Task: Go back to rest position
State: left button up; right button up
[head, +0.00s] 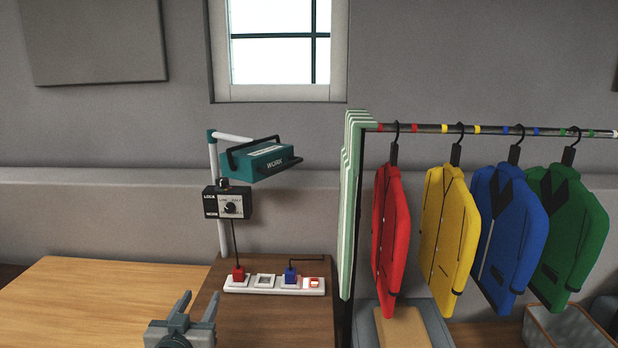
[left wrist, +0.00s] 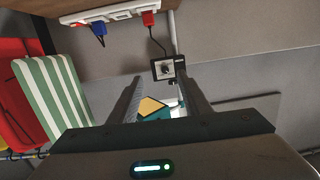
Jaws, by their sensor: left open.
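My left gripper (head: 194,309) is at the bottom of the head view, in front of the brown desk. Its two fingers point up and stand apart, with nothing between them. In the left wrist view the open fingers (left wrist: 158,97) show against the wall and the lamp, and no object is held. My right gripper is not in view.
A power strip (head: 257,285) with a red and a blue plug lies on the brown desk (head: 280,325). Behind it stand a control box (head: 212,203) and a teal work lamp (head: 262,160). A rail (head: 450,129) with red, yellow, blue and green jackets is at right.

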pick_arm(q)
jog(key=s+f+g, duration=0.4)
jog(key=s+f, duration=0.6)
jog(key=f, duration=0.2)
jog(key=s+d+f+m+g, duration=0.1)
jog(key=s+f+g, duration=0.3)
jog(key=s, duration=0.7)
jog(key=s+f+g, duration=0.2)
jog(key=s+f, duration=0.4)
jog(key=s, duration=0.5)
jog(key=s+d+f+m+g, duration=0.1)
jog(key=s+f+g, duration=0.3)
jog(key=s, duration=0.8)
jog(key=s+f+x, duration=0.1)
jog(key=s+x, duration=0.1)
jog(key=x, duration=1.1)
jog(key=s+x, duration=0.3)
jog(key=x, duration=1)
jog(key=s+a+f, duration=0.1)
jog(key=s+f, duration=1.5)
jog(key=f, duration=0.3)
jog(key=shift+s+a+f+g, duration=0.2)
jog(key=shift+s+f+g, duration=0.05)
jog(key=shift+f+g, duration=0.15)
